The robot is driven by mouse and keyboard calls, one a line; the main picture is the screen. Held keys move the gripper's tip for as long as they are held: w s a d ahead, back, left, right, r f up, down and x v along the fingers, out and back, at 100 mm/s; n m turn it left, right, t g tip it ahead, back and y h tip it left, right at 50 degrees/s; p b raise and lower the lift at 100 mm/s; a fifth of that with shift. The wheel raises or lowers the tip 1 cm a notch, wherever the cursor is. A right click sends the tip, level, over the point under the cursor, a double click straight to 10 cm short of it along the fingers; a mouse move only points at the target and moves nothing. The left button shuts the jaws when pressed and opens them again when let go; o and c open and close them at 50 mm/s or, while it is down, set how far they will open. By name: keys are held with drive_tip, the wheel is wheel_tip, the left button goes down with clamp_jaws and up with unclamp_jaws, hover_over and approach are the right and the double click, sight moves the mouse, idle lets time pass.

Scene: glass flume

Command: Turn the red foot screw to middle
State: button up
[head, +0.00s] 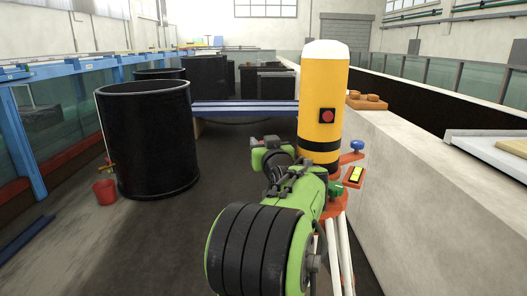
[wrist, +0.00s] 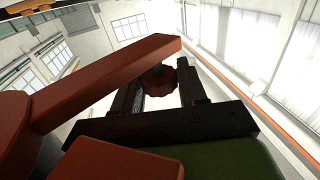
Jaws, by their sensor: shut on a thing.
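The red foot screw (wrist: 160,82) is a dark red, lobed knob in the wrist view, between the two black fingers of my gripper (wrist: 158,92). My gripper is shut on it from both sides. In the head view my green arm covers the red screw, and my fingertips cannot be made out. The instrument is a yellow cylinder (head: 322,85) with a white top, standing upright on an orange-red base. A blue foot screw (head: 356,145) and a green foot screw (head: 333,187) show on the base. A yellow-green level vial (head: 354,174) sits between them. The vial's bubble is too small to read.
White legs (head: 338,255) support the base. A red-brown base arm (wrist: 105,85) passes close by my fingers in the wrist view. A concrete wall (head: 410,190) runs along the right. Black tanks (head: 148,140) and a red bucket (head: 105,191) stand left, with open floor between.

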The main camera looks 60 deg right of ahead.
idle(0.6)
drive_tip(key=o, duration=1)
drive_tip(key=shift+c, duration=0.2)
drive_tip(key=b+v, duration=0.1)
drive_tip(key=v, duration=1.1)
drive_tip(key=shift+s+d, duration=0.15)
drive_tip(key=shift+d, duration=0.05)
